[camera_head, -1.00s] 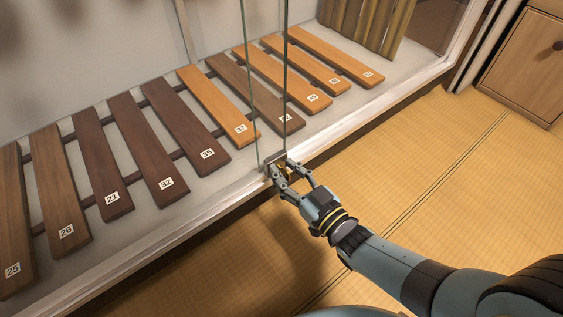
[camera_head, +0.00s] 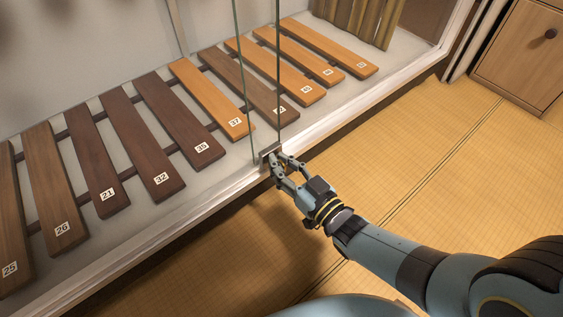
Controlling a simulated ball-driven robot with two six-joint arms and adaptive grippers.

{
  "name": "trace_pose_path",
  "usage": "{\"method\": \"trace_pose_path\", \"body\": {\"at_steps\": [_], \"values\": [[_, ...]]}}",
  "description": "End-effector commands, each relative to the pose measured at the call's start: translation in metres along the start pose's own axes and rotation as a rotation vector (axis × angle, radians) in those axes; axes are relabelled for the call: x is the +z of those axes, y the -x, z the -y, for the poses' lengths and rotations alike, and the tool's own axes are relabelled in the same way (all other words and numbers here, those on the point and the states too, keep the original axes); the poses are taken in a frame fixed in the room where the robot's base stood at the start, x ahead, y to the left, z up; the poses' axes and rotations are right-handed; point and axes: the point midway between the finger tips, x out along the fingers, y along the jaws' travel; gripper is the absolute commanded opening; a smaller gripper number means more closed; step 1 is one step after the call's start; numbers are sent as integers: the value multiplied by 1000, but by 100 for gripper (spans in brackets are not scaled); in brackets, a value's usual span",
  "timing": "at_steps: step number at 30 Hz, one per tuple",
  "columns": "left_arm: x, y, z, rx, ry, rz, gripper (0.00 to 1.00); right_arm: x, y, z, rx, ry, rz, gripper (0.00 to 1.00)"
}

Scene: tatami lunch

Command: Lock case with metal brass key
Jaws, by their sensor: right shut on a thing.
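The glass display case fills the left and upper part of the head view, with its pale front sill (camera_head: 190,216) running diagonally. Two glass edges meet the sill at a small metal lock (camera_head: 268,152). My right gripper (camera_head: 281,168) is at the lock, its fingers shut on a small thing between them. A brass-coloured bit shows there, likely the key, but the fingers hide most of it. I cannot tell how far the key sits in the lock. My left gripper is not in view.
Inside the case lies a row of numbered wooden bars (camera_head: 161,181), with bamboo-like tubes (camera_head: 362,18) at the back. A wooden cabinet (camera_head: 527,55) stands at the upper right. The tatami floor (camera_head: 420,150) in front is clear.

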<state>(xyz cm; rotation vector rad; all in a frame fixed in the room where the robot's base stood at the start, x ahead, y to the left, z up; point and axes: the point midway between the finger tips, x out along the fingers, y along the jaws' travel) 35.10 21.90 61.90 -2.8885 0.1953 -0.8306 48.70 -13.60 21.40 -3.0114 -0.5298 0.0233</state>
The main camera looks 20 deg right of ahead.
Motion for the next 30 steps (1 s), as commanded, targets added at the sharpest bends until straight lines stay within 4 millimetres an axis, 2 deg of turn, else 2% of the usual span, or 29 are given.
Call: {"method": "trace_pose_path", "body": {"at_steps": [16,30], "values": [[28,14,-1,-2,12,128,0,0,0,-4,-1,-469,0,0],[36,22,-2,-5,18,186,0,3,0,-7,0,-915,-1,0]]}}
